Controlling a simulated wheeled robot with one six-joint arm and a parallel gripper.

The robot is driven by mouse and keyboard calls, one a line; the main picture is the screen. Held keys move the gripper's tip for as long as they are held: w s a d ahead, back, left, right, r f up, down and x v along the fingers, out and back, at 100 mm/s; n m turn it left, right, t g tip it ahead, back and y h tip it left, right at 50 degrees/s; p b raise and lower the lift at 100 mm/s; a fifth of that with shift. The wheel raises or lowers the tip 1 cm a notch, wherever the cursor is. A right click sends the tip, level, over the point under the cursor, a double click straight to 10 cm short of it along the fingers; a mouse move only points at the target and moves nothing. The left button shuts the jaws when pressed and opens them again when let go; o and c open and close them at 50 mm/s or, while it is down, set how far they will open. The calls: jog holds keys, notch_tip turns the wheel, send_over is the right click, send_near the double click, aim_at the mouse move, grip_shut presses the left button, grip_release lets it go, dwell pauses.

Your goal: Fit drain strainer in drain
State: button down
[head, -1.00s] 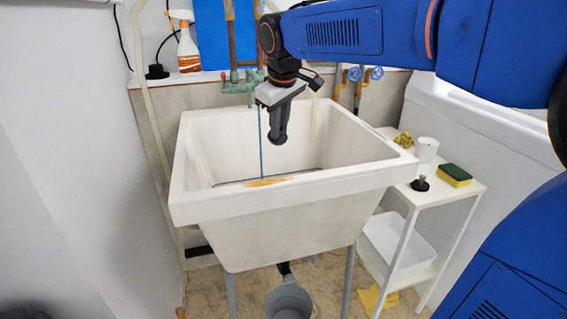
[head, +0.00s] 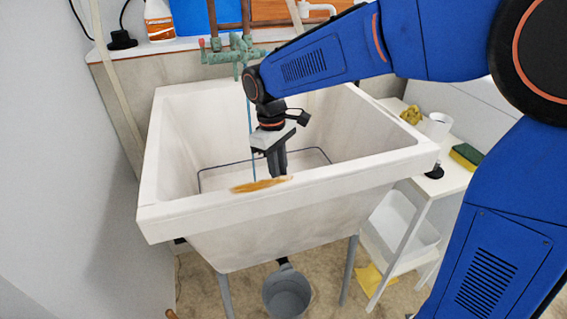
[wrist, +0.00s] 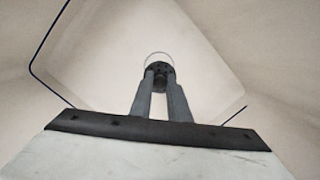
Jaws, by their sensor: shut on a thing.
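My gripper (head: 278,166) points down inside the white sink basin (head: 290,192), partly behind its front wall. In the wrist view my gripper (wrist: 160,92) has its two grey fingers close together on a small dark round piece, the drain strainer (wrist: 159,70). A thin pale arc, seemingly the rim of the drain (wrist: 158,54), shows just beyond the strainer on the basin floor. The strainer overlaps most of the drain in this view, so I cannot tell whether they touch. In the head view the front wall hides the strainer and the drain.
A thin blue line (head: 250,118) hangs into the basin, and a dark line runs around its lower walls. A green tap (head: 236,56) stands behind.

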jog(key=shift+f, duration=4.45)
jog(key=shift+f, duration=0.8)
jog(key=c, duration=1.6)
grip_release()
